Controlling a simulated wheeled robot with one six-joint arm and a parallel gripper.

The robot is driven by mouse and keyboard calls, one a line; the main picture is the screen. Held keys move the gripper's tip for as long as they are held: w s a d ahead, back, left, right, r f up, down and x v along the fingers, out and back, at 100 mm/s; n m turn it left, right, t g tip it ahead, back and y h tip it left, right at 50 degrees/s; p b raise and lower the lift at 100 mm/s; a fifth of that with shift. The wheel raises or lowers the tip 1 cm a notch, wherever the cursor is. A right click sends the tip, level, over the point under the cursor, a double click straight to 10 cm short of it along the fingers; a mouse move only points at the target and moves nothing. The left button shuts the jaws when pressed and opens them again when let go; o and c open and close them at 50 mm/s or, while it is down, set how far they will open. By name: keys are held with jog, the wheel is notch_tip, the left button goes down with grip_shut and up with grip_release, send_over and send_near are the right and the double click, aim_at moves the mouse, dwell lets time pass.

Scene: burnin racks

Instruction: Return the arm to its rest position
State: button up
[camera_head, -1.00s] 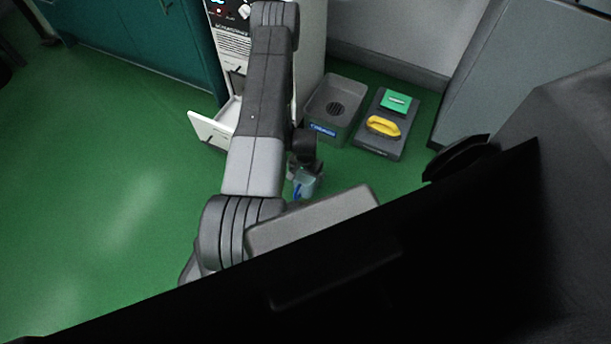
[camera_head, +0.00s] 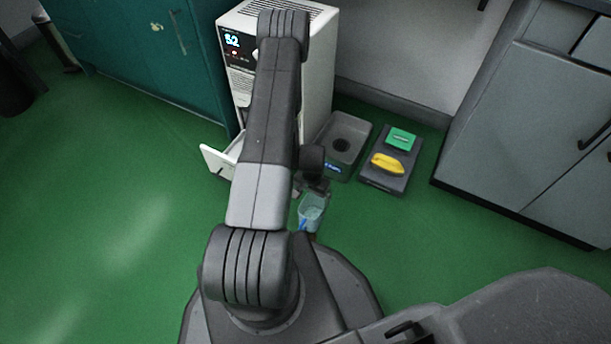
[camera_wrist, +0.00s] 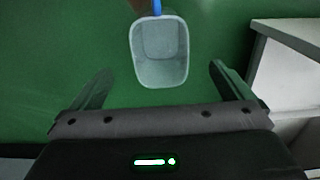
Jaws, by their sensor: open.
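My arm stands folded in front of the body in the head view, and it hides most of my gripper there. In the wrist view my gripper (camera_wrist: 160,82) is open, with its two fingers spread wide and nothing between them. A pale translucent bin (camera_wrist: 160,60) with a blue part at its upper edge shows beyond the fingers, over the green floor. In the head view the bin (camera_head: 311,212) shows just right of my forearm. Whether it is attached to anything cannot be told.
A white cabinet unit (camera_head: 318,75) with a lit display stands behind my arm, its lower door or drawer (camera_head: 217,160) out. Green floor is clear left.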

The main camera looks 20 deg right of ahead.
notch_tip(320, 180, down, 13)
jog(key=b, duration=0.5)
notch_tip(320, 180, up, 4)
jog(key=shift+r+p, duration=0.1)
jog(key=shift+p, duration=0.65)
